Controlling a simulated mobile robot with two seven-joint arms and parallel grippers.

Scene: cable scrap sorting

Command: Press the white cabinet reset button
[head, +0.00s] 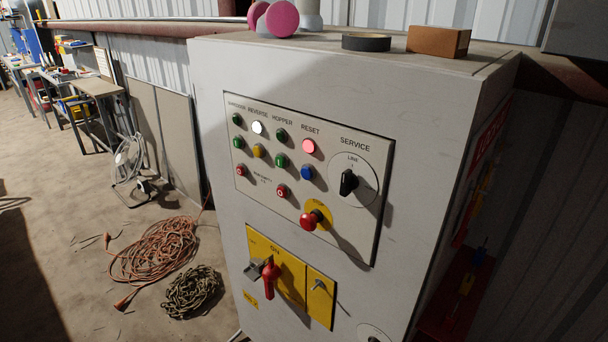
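The white cabinet (215,120) stands upright in the middle, its grey control panel (330,135) facing me. Under the RESET label is a lit pinkish-red round piece (308,146), with a blue button (306,172) below it. A bright white round piece (257,127) sits under the REVERSE label. Several green, yellow and red round buttons or lamps share the panel. I cannot tell which pieces are lamps and which are buttons. Neither of my grippers is in view.
A red mushroom knob (308,220) and a black rotary switch (348,182) jut from the panel. A red handle (271,278) sits below on a yellow plate. Orange cable (155,250) and a chain coil (192,291) lie on the floor left. A brown block (437,41) rests on top.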

